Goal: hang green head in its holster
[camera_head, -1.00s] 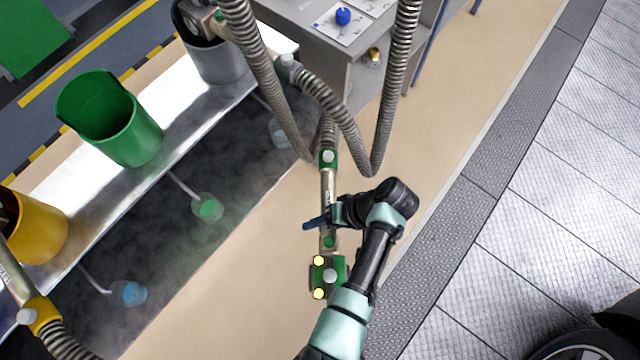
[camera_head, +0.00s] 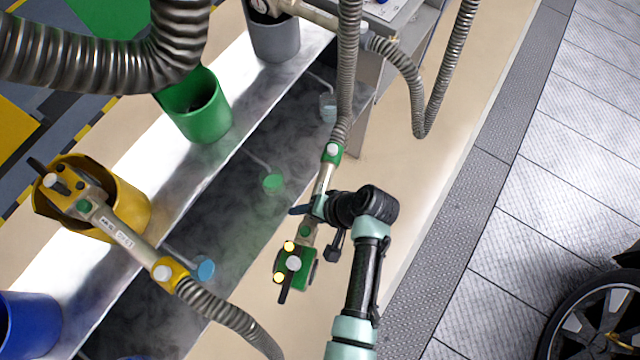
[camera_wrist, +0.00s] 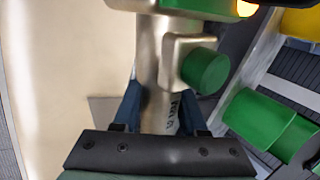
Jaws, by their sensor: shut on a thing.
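The green head (camera_head: 296,263) is a metal filling head with a green block, two lit yellow lamps and a hose at its far end. My gripper (camera_head: 318,207) is shut around its metal tube, which also shows between the blue fingers in the wrist view (camera_wrist: 160,104). The head hangs in the air in front of the bench, its block end towards the bottom of the picture. The green holster (camera_head: 197,108) is an open green cup on the bench, up and left of the head. It also shows at the right of the wrist view (camera_wrist: 262,118).
A yellow holster (camera_head: 128,205) holds a yellow head (camera_head: 122,235). A grey holster (camera_head: 275,40) stands behind and a blue one (camera_head: 28,325) at lower left. A thick hose (camera_head: 110,55) crosses the upper left, near the green holster. A grey cabinet (camera_head: 385,70) stands at the back.

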